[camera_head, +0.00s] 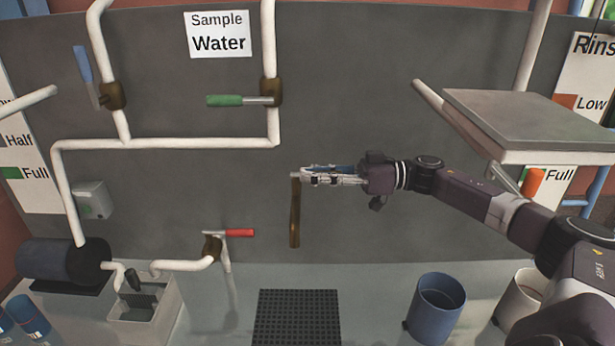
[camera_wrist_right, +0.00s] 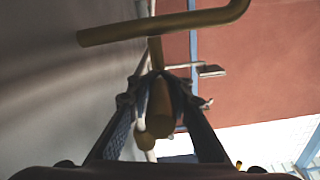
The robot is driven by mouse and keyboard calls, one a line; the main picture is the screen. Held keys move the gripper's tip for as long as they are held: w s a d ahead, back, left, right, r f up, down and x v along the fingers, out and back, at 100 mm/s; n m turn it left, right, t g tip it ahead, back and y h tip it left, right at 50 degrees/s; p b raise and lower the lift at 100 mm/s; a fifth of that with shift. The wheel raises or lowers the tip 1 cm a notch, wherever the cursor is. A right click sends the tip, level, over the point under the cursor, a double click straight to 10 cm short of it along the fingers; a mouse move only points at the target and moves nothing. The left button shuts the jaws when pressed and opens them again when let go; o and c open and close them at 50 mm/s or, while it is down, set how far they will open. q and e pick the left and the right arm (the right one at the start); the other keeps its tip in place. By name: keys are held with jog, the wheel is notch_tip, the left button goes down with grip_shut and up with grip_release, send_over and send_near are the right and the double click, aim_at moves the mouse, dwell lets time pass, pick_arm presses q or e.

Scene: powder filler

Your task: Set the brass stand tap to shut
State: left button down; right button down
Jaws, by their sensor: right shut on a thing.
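The brass stand tap (camera_head: 295,215) shows in the head view as a narrow upright brown-brass piece in front of the grey panel, left of the middle of my right arm. My right gripper (camera_head: 315,176) is at its top end, reaching in from the right, with its fingers level. In the right wrist view the fingers (camera_wrist_right: 158,85) are closed in on a brass-coloured part (camera_wrist_right: 161,108). A bent brass pipe (camera_wrist_right: 165,27) crosses above the fingertips there. The fingers partly hide the tap's top, so its exact setting is hard to read. My left gripper is out of view.
White pipes with a blue lever (camera_head: 82,64), a green lever (camera_head: 228,100) and a red lever (camera_head: 240,233) are at the left. A black grate (camera_head: 297,318) lies below the tap. A blue bucket (camera_head: 437,306) stands right of it. A grey shelf (camera_head: 528,120) juts out at the upper right.

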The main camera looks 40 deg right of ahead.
dwell(0.4)
jog(key=c, duration=1.7)
grip_release()
jog(key=shift+d, duration=0.1)
notch_tip(320, 180, up, 10)
jog(key=shift+r, duration=0.1)
